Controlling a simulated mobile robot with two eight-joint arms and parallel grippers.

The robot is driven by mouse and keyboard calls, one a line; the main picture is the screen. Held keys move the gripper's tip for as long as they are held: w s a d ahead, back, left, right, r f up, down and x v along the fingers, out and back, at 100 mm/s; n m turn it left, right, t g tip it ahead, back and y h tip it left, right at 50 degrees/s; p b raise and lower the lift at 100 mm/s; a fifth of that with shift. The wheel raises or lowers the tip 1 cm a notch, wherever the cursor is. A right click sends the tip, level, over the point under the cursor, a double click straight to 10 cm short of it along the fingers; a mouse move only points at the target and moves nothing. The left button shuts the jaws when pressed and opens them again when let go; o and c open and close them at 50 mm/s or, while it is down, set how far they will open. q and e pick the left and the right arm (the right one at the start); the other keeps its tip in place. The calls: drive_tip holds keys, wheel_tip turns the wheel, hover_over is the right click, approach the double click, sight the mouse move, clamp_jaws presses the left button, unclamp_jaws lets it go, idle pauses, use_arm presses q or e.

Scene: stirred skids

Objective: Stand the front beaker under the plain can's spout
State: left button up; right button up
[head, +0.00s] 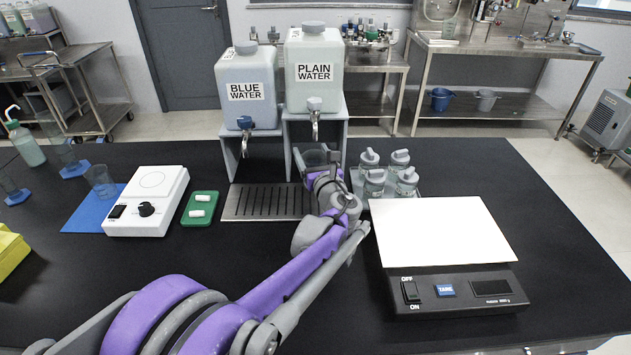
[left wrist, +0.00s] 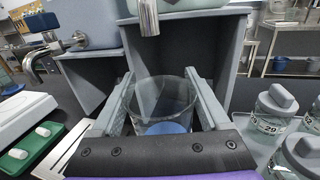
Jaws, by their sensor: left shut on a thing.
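My left gripper (head: 318,172) is shut on a clear glass beaker (left wrist: 162,98), its two fingers on either side of the glass. Something blue shows at the beaker's bottom. The beaker's rim also shows in the head view (head: 315,156), with my gripper hiding most of the rest. The white plain water can (head: 314,75) stands on a grey stand, and its metal spout (head: 315,130) points down just above the beaker in the picture. In the left wrist view the spout (left wrist: 148,18) is above and beyond the beaker; I cannot tell whether they line up. My right gripper is out of view.
The blue water can (head: 246,90) stands to the left. A slotted drip tray (head: 265,205) lies before the stands. Several lidded jars (head: 374,182) stand close right of my gripper. A scale (head: 447,250), a hotplate (head: 150,190) and another beaker (head: 101,178) are on the bench.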

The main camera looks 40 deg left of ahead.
use_arm(q)
drive_tip(key=shift+f+b, duration=0.35)
drive_tip(key=shift+f, duration=2.55)
drive_tip(key=shift+f, duration=0.15)
drive_tip(key=o, duration=1.5)
drive_tip(key=shift+s+d+r, duration=0.1)
drive_tip(key=shift+d+r, duration=0.1)
drive_tip(key=v, duration=1.1)
drive_tip(key=shift+s+d, duration=0.2)
drive_tip(key=shift+d, duration=0.05)
